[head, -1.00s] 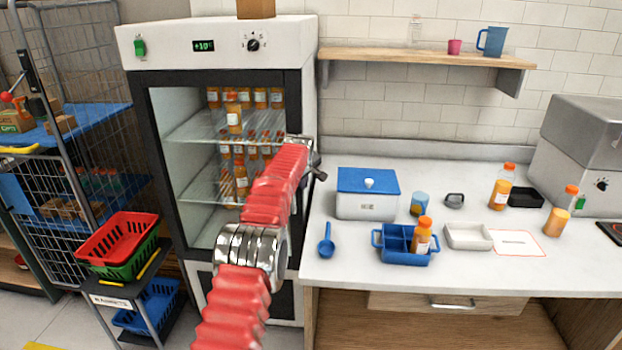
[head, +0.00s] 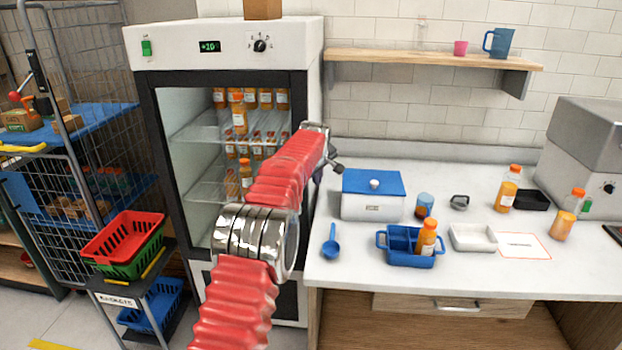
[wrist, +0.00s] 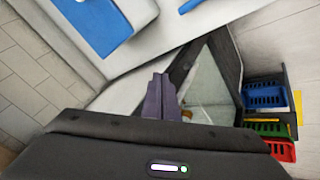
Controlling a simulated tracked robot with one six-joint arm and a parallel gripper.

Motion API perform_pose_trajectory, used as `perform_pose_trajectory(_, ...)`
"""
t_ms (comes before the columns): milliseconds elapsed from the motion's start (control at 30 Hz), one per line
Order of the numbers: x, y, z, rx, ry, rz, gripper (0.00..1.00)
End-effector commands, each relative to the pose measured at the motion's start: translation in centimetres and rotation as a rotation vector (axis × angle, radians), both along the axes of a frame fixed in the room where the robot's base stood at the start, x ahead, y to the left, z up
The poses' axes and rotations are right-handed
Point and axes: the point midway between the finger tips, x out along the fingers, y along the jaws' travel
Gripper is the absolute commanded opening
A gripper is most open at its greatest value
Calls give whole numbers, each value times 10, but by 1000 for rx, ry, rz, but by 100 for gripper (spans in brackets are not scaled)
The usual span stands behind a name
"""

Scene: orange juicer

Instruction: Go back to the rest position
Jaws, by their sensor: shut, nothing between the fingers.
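My gripper (wrist: 162,97) shows in the wrist view with its dark fingers together and nothing between them. In the head view my red-sleeved arm rises in front of the fridge, and its far end is by the fridge's right edge, left of the blue-lidded white box (head: 373,203). The gripper's fingers are mostly hidden there behind the arm. The fridge (head: 222,43) has rows of orange juice bottles (head: 239,117) on its shelves. In the wrist view the fingers are over the edge of the white counter, with the fridge's dark frame beyond.
The counter (head: 350,270) holds a blue caddy (head: 407,259) with a juice bottle (head: 427,238), a blue scoop (head: 331,241), a white tray (head: 474,237) and more bottles. A wire cage cart (head: 70,170) and red basket (head: 122,238) stand left. A wall shelf (head: 430,62) is above.

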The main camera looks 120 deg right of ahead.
Motion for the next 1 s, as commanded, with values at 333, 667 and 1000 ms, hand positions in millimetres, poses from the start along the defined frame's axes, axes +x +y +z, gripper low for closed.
perform_pose_trajectory(333, 1, -1, 0, 1, 0, 2, 0)
perform_pose_trajectory(667, 21, -13, 6, -1, -3, 21, 0)
perform_pose_trajectory(1000, 165, -72, 43, -9, -38, 139, 0)
